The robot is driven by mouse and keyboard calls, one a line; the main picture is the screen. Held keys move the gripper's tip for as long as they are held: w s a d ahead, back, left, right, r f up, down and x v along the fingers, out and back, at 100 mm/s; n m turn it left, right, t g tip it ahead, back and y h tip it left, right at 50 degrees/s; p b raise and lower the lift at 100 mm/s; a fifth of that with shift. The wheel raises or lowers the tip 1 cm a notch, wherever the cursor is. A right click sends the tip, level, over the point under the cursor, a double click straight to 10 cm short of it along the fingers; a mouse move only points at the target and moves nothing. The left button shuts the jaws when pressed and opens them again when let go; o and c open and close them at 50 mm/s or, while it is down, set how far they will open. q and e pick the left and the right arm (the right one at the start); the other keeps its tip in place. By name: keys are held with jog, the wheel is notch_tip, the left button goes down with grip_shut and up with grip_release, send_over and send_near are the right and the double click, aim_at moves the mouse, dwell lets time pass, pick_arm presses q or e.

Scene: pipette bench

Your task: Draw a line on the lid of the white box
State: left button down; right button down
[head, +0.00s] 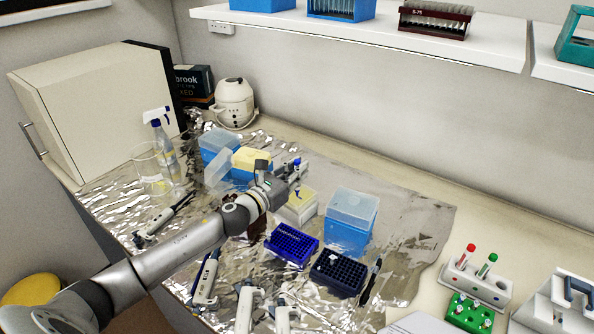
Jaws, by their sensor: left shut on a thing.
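My left gripper (284,176) reaches in over the foil-covered bench and is shut on a slim blue and white thing (296,163). I cannot tell clearly whether it is a marker or a pipette. A small white box (303,216) with a pale yellow top stands just below and right of the gripper. A small blue bit shows over that top, and I cannot tell whether it touches. A larger white case (553,309) with a dark handle is at the lower right, partly cut off. A dark pen-like thing (371,281) lies on the foil. My right gripper is not in view.
A blue tip box with clear lid (351,219), two blue racks (291,246) (338,274) and an open yellow-topped box (252,160) crowd around the gripper. Several pipettes (206,282) lie in front. A tube rack (476,284) stands right. Foil (415,225) is clear at right.

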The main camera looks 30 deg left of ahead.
aim_at(297, 160)
pick_arm(q)
jog(key=shift+r, duration=0.1)
notch_tip(297, 160, up, 5)
jog(key=p, duration=0.4)
jog(key=shift+p, duration=0.4)
